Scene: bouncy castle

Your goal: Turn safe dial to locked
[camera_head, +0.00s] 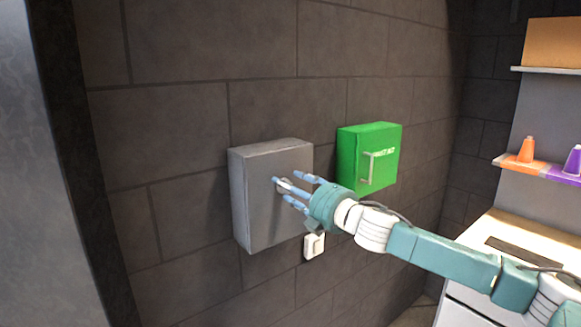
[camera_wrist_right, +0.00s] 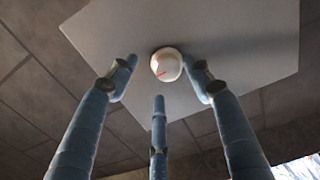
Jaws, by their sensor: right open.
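The safe (camera_head: 262,215) is a grey box mounted on the dark block wall. Its round white dial (camera_wrist_right: 166,64) carries a red mark and sits on the grey front face (camera_wrist_right: 225,50) in the right wrist view. My right gripper (camera_head: 285,187) is at the front of the safe, its blue fingers pointing at the dial. In the right wrist view the three fingers (camera_wrist_right: 163,80) are spread around the dial, open, with no clear contact visible. In the head view the fingers partly hide the dial. My left gripper is not in view.
A green cabinet (camera_head: 350,165) with a handle hangs on the wall right of the safe. A white switch (camera_head: 314,246) is below, close to my right wrist. Shelves with orange and purple cones (camera_head: 527,150) and a counter (camera_head: 540,238) stand at the right.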

